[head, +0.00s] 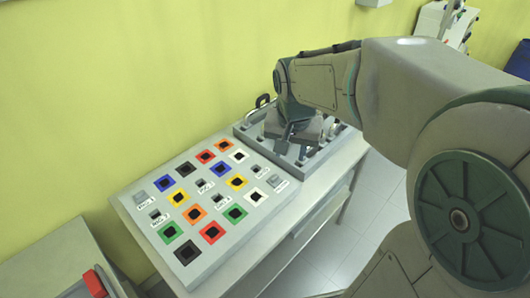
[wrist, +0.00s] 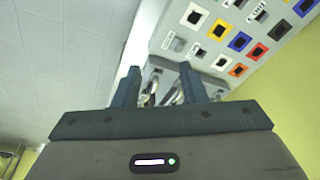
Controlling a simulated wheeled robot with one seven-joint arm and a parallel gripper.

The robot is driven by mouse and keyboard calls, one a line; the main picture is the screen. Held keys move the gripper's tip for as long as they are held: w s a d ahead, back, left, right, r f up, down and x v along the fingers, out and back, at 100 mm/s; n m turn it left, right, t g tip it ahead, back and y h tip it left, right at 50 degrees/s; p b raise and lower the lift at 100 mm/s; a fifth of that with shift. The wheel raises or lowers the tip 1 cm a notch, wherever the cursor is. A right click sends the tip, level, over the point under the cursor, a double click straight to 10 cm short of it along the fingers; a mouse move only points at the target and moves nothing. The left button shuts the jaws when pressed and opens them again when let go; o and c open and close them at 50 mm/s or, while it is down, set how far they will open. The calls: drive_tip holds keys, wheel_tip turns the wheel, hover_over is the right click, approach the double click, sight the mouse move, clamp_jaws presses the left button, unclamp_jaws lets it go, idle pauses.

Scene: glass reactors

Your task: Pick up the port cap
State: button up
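I cannot make out a port cap for certain in either view. My gripper (head: 286,140) is over the grey open-framed rack (head: 247,135) at the far end of the bench, and my arm hides part of the rack. In the wrist view, the two dark fingers of my gripper (wrist: 160,85) stand apart. Small metallic parts (wrist: 151,92) show in the gap between and beyond the fingers, within the rack. No contact with the fingers is visible. A dark ring-shaped part (head: 262,100) stands at the rack's back edge, by the wall.
A grey panel (head: 150,200) with several coloured square sockets lies on the bench in front of the rack. A yellow-green wall (head: 120,80) runs close behind. Tiled floor (head: 375,190) is open right of the bench. A red block (head: 94,283) shows at lower left.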

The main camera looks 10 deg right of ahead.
drive_tip(key=w+f+m+g+b, duration=0.2)
drive_tip(key=w+f+m, duration=0.4)
drive_tip(key=w+f, duration=0.7)
drive_tip(key=p, duration=0.1)
hover_over(274, 176)
drive_tip(key=shift+h, duration=0.3)
wheel_tip(274, 176, down, 7)
drive_tip(key=shift+a+r, duration=0.1)
drive_tip(key=f, duration=0.1)
drive_tip(key=f+p, duration=0.2)
drive_tip(key=f, duration=0.1)
drive_tip(key=shift+s, duration=0.25)
drive_tip(key=shift+w+f, duration=0.1)
drive_tip(key=shift+f, duration=0.6)
clamp_jaws()
